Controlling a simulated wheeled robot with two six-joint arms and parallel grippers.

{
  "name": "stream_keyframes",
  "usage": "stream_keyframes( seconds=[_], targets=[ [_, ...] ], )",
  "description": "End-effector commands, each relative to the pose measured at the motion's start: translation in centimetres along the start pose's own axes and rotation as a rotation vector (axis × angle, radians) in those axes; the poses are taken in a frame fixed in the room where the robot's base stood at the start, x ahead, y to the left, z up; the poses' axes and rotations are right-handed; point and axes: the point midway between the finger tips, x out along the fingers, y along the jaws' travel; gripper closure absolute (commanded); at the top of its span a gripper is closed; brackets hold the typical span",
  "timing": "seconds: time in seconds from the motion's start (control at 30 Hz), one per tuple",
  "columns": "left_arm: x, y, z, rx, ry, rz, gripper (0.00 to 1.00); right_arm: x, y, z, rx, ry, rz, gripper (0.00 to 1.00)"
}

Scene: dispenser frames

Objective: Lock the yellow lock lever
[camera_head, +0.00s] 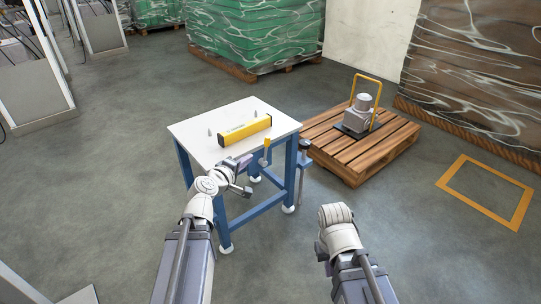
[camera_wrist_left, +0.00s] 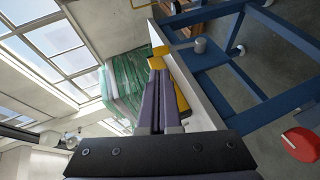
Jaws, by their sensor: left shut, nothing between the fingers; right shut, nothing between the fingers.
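The yellow lock lever (camera_head: 266,150) is at the front right edge of the white-topped table (camera_head: 190,127) in the head view, slanting slightly down over the edge. My left gripper (camera_head: 243,162) is just left of it, with a small visible gap, at the table's front edge. It is shut and empty. In the left wrist view my shut dark fingers (camera_wrist_left: 160,98) point toward small yellow parts (camera_wrist_left: 157,62), which look like the lever; contact cannot be judged there. My right arm shows at the lower middle of the head view, but its gripper is hidden.
A long yellow bar (camera_head: 245,131) lies on the tabletop, with small grey pegs near it. The table's blue legs (camera_head: 290,175) stand below. A wooden pallet (camera_head: 350,155) with a grey machine (camera_head: 358,118) is to the right. The floor right of the table's front is open.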

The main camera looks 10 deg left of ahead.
Motion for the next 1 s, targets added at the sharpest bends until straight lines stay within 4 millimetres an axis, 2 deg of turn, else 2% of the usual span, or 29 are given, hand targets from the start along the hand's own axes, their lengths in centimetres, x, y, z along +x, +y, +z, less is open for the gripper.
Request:
stream_keyframes(
  seconds=[0.03,0.2,0.5,0.63,0.77,1.0],
  targets=[
    [0.1,-0.7,-0.4,-0.014,0.014,0.008,1.0,0.8,-0.1,0.0,0.0,0.0,0.0,1.0],
    [0.0,-0.8,-1.2,-0.038,0.038,0.021,1.0,1.1,-0.1,-0.1,-0.001,0.0,0.0,1.0],
    [0.0,-0.7,-1.2,-0.038,0.038,0.021,1.0,1.0,-0.1,-0.1,0.0,0.0,0.0,1.0],
    [0.6,-0.7,-1.3,-0.037,0.036,0.021,1.0,1.2,-0.1,-0.1,0.0,0.0,0.0,1.0],
    [2.5,-0.8,-1.4,-0.036,0.034,0.021,1.0,1.8,-0.2,-0.1,0.001,0.0,0.0,1.0],
    [7.6,-0.7,-1.6,-0.036,0.034,0.021,1.0,3.1,-0.3,-0.2,0.004,0.0,0.0,1.0]
  ],
)
